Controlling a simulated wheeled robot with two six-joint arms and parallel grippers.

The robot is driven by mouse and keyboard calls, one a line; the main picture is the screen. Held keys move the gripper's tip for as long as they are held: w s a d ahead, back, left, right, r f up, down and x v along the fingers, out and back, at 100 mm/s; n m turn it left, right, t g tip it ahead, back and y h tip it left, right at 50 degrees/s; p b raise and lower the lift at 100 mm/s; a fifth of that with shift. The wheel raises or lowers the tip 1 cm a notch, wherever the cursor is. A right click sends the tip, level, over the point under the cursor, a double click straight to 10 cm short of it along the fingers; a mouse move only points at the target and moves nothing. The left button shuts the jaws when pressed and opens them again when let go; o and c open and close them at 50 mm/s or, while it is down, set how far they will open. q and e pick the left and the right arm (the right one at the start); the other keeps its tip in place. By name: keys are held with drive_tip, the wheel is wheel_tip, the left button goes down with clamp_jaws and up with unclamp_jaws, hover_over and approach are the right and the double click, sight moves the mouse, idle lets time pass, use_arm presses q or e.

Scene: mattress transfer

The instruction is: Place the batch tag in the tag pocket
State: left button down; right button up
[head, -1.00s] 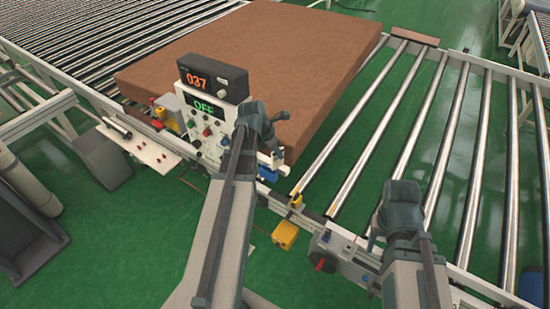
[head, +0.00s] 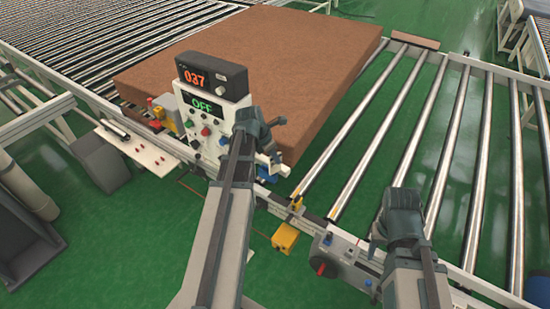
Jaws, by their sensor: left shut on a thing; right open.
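My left gripper (head: 277,124) is beside the right edge of the white control panel (head: 211,118), in front of the brown mattress (head: 260,55). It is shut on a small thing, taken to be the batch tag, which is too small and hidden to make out. A small white part (head: 272,160) and a blue part (head: 266,177) lie just below this gripper; I cannot tell whether either is the tag pocket. My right gripper (head: 375,238) is open over the near rail of the conveyor, right of the panel, and its fingers show little detail.
The display box (head: 210,74) reads 037 and a screen below it reads OFF. A yellow box (head: 285,237) and a red knob (head: 320,268) sit along the near rail. Bare rollers (head: 428,140) lie right of the mattress.

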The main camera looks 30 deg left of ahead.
use_arm(q)
drive_tip(key=shift+f+b, duration=0.35)
drive_tip(key=shift+f, duration=0.15)
drive_tip(key=c, duration=0.9)
unclamp_jaws()
drive_tip(key=shift+r, duration=0.1)
drive_tip(key=shift+r+p, duration=0.8)
drive_tip(key=shift+p, duration=0.15)
drive_tip(key=p+v, duration=0.6)
drive_tip(key=v, duration=0.1)
drive_tip(key=shift+f, duration=0.1)
